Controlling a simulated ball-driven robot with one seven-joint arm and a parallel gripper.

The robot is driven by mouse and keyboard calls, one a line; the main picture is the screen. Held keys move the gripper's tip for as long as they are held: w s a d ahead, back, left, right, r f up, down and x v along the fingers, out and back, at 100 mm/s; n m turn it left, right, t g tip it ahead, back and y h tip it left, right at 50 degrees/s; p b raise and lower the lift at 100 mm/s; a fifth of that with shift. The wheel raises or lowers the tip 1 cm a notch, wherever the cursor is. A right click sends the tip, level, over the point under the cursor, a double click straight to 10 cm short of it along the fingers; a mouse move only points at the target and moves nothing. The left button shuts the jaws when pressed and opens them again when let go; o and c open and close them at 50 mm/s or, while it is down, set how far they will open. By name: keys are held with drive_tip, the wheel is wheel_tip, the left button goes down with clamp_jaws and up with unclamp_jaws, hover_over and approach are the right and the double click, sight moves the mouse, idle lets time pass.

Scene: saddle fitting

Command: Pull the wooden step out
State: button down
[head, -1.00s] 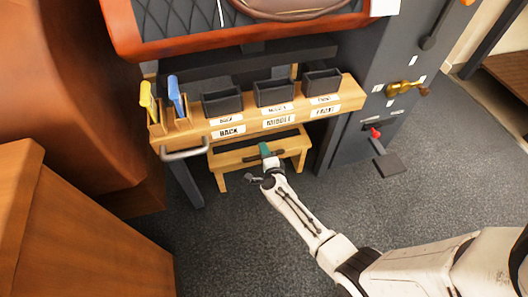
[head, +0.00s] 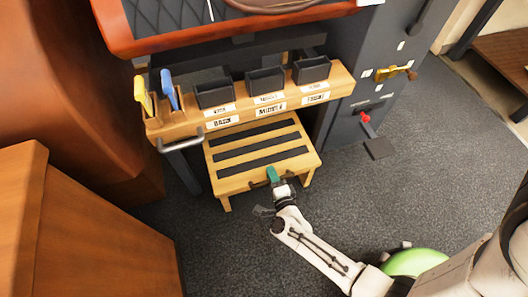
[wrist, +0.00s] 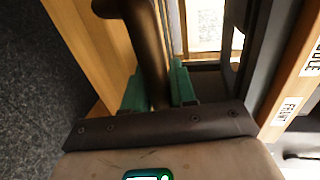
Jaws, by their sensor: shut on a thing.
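The wooden step (head: 235,157) stands on the floor under the front of the labelled shelf, its top with dark grip strips largely exposed. It also shows in the wrist view (wrist: 80,30) as a wooden edge. My gripper (head: 273,176) is at the front edge of the step. In the wrist view its green fingers (wrist: 158,90) are shut on the step's dark handle (wrist: 147,45), one on each side of it. The rear of the step is hidden under the shelf.
The wooden shelf (head: 335,94) with several dark bins and label plates is above the step. A yellow-handled tool (head: 143,92) and a blue-handled tool (head: 169,88) stand at its left. A red-knobbed lever (head: 366,119) and a dark pedal (head: 379,149) are to the right. Grey carpet (head: 420,170) in front is open.

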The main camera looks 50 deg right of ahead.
drive_tip(key=f+v, duration=0.2)
drive_tip(key=v, duration=1)
drive_tip(key=shift+s+a+f, duration=0.25)
drive_tip(key=shift+s+a, duration=0.05)
drive_tip(key=shift+s, duration=0.15)
drive_tip(key=c, duration=1.3)
unclamp_jaws()
drive_tip(key=p+v, duration=0.2)
drive_tip(key=v, duration=0.8)
drive_tip(key=shift+s+a, duration=0.2)
drive_tip(key=shift+s, duration=0.1)
